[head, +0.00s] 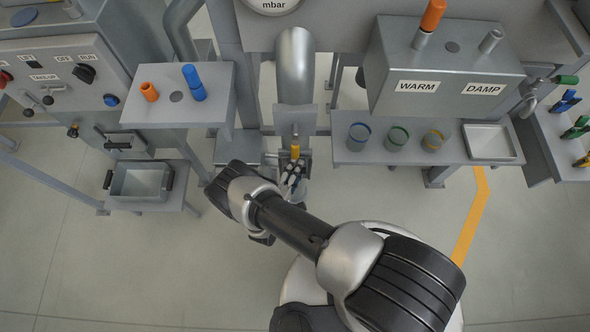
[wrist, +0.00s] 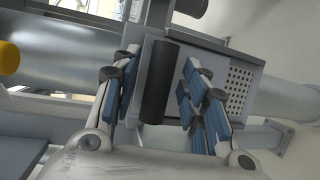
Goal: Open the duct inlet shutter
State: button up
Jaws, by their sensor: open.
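The grey duct (head: 295,70) curves down in the middle of the head view, and a wide metal pipe (wrist: 65,55) crosses the wrist view. A black cylindrical bar (wrist: 160,85), apparently the shutter handle, stands in front of a grey plate by the pipe. My gripper (wrist: 160,78) is open, with blue pads on both sides of the bar and visible gaps on each side. In the head view my gripper (head: 291,178) is just below the duct's lower end, beside a small yellow part (head: 295,151). The handle is hard to make out there.
A perforated grey plate (wrist: 241,84) lies right of the fingers. Left are a control panel (head: 60,75), a peg shelf (head: 165,110) and a metal bin (head: 141,182). Right is a shelf (head: 350,154) with jars and a tray (head: 489,142). The floor in front is clear.

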jog(key=shift+s, duration=0.1)
jog(key=v, duration=1.1)
jog(key=shift+s+a+r, duration=0.15)
jog(key=shift+s+r, duration=0.05)
jog(key=shift+s, duration=0.15)
jog(key=shift+s, duration=0.1)
